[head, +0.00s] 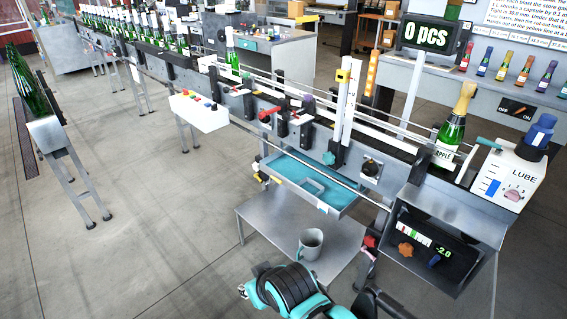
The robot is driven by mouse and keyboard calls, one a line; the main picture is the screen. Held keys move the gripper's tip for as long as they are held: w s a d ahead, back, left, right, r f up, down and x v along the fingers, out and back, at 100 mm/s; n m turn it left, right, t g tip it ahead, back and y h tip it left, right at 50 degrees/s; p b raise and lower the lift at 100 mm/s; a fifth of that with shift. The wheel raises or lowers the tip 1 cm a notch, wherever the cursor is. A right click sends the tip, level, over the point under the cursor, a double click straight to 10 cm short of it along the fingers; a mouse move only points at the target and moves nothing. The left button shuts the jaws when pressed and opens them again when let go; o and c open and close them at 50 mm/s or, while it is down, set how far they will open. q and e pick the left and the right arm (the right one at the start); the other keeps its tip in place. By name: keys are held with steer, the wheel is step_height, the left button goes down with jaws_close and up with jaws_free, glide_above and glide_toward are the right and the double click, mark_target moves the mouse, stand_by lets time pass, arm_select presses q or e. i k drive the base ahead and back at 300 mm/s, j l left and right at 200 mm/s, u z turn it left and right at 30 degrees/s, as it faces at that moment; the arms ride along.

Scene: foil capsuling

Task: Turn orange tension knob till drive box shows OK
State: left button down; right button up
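The drive box (447,238) is a grey open-fronted housing with a dark panel at the lower right in the head view. Its orange tension knob (405,249) sits at the panel's lower left. A blue knob (434,260) is to its right. Above the orange knob is a striped gauge (414,229) with red, white and green parts. A green readout (443,251) shows -2.0; I see no OK on it. Teal and black parts of mine fill the bottom middle, and nothing visibly touches the orange knob.
A white LUBE box (508,177) and a gold-topped bottle (452,128) stand above the drive box. A grey mug (310,244) rests on a low table (268,228), left of the box. A blue tray (305,183) is above that table. Floor at the lower left is clear.

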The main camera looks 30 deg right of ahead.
mark_target(406, 249)
steer(key=i+j, duration=0.15)
steer(key=i, duration=0.7)
steer(key=i+z, duration=0.25)
steer(key=z, duration=0.2)
steer(key=i+z, duration=0.25)
steer(key=z, duration=0.2)
steer(key=i+j+z, duration=0.1)
steer(key=z, duration=0.35)
steer(key=i+z, duration=0.2)
steer(key=z, duration=0.3)
steer(key=i+j+z, duration=0.15)
steer(key=z, duration=0.3)
steer(key=i+j+z, duration=0.2)
steer(key=z, duration=0.3)
steer(key=i+j+z, duration=0.1)
steer(key=j+z, duration=0.15)
steer(key=z, duration=0.25)
steer(key=i+j+z, duration=0.1)
steer(key=j+z, duration=0.2)
steer(key=z, duration=0.15)
steer(key=i+j+z, duration=0.1)
steer(key=j+z, duration=0.6)
steer(key=j, duration=0.15)
